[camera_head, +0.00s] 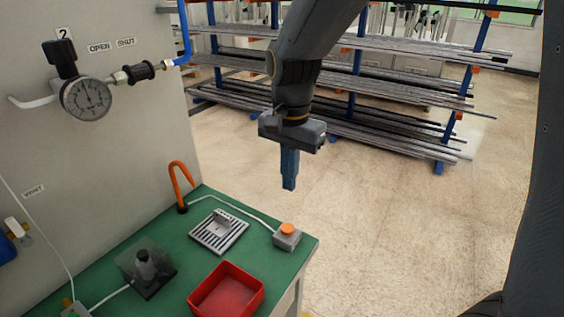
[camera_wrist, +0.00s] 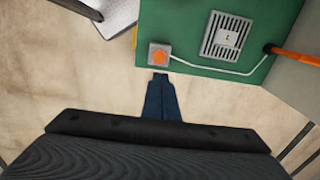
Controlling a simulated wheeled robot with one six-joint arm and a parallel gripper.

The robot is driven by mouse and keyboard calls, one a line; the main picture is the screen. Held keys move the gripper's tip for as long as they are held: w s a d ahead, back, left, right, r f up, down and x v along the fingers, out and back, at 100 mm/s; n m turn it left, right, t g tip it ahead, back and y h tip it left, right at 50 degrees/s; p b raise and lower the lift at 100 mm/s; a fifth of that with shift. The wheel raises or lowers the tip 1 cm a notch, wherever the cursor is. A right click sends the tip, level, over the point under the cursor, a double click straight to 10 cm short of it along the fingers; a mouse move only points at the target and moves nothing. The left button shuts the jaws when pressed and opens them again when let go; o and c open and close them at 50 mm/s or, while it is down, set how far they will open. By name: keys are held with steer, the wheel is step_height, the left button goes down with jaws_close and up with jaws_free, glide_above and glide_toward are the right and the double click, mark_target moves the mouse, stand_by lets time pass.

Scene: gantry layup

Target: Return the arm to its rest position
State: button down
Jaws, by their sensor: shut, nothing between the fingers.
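My gripper (camera_head: 289,170) hangs from my arm at the upper middle of the head view, fingers pointing down. Its blue fingers are together with nothing between them. It is in the air over the floor, beyond the right end of the green table (camera_head: 203,253). In the wrist view my gripper (camera_wrist: 160,82) shows as a blue shape just below the table's edge. The orange button on its grey box (camera_head: 287,235) is the nearest thing on the table. It also shows in the wrist view (camera_wrist: 159,57), apart from the fingertips.
On the table are a red tray (camera_head: 251,290), a slotted grey plate (camera_head: 219,231), an orange hook (camera_head: 181,182) and a dark block (camera_head: 146,270). A rack of metal bars (camera_head: 400,95) stands behind. Floor at right is clear.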

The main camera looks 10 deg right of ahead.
steer(key=s+d+f+n+b, duration=0.1)
steer(key=s+d+f+n, duration=0.2)
steer(key=d, duration=0.3)
steer(key=s+d+f+n+t+b, duration=0.1)
steer(key=s+d+f+n, duration=0.3)
steer(key=s+d+f, duration=0.1)
steer(key=shift+d+f, duration=0.3)
steer(key=shift+d, duration=0.4)
